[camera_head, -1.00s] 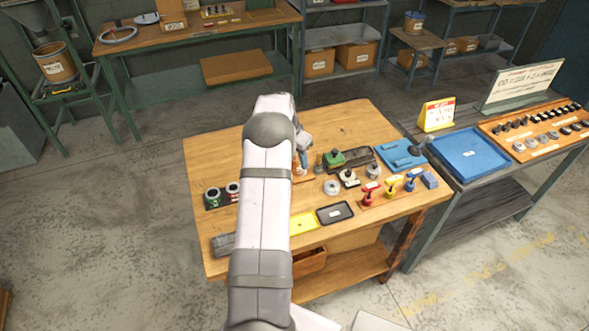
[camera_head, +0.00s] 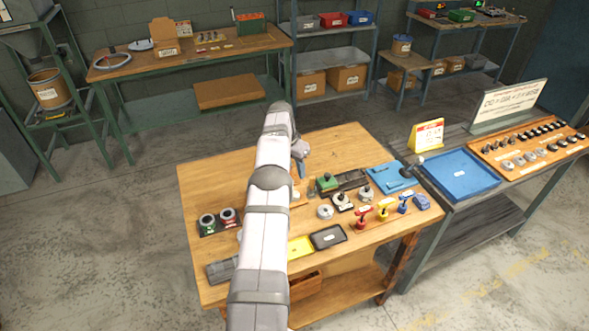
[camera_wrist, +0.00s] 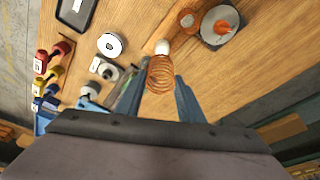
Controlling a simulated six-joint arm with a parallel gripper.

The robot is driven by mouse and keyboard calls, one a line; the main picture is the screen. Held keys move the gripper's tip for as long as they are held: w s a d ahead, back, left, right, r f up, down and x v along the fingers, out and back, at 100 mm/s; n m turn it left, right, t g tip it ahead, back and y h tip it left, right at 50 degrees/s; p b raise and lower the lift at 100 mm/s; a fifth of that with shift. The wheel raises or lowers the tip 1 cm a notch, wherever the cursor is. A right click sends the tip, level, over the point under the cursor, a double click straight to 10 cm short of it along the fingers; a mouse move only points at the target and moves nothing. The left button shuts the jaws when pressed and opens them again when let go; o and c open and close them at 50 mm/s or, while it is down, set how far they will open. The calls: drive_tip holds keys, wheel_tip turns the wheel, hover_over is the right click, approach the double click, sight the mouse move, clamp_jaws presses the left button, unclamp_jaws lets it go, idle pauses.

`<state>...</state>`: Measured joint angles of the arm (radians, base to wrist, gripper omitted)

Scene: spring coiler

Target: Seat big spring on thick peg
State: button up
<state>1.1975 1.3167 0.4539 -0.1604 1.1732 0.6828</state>
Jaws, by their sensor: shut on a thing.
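My gripper (camera_wrist: 160,88) is shut on a copper-coloured coil spring (camera_wrist: 160,75), held between its two blue fingers in the wrist view. The spring's far end is close to a whitish peg-like piece (camera_wrist: 162,46) on a pale wooden strip; I cannot tell whether they touch or whether this is the thick peg. A second copper coil (camera_wrist: 188,19) stands further up in that view. In the head view my gripper (camera_head: 301,172) is over the far middle of the table, and my arm hides much of the area beneath; the spring cannot be made out there.
A grey disc with an orange cone (camera_wrist: 220,26) is near the second coil. A white ring (camera_wrist: 110,45) and red, yellow and blue hand tools lie to the left in the wrist view. The wooden table (camera_head: 335,145) is clear at its far edge.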

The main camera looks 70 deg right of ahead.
drive_tip(key=shift+f, duration=0.15)
drive_tip(key=shift+f+b, duration=1.45)
drive_tip(key=shift+f, duration=1.1)
drive_tip(key=shift+b, duration=0.6)
idle(0.4)
drive_tip(key=shift+f+b, duration=1.5)
drive_tip(key=shift+f, duration=0.35)
idle(1.8)
idle(0.3)
drive_tip(key=o, duration=0.9)
drive_tip(key=shift+o, duration=0.5)
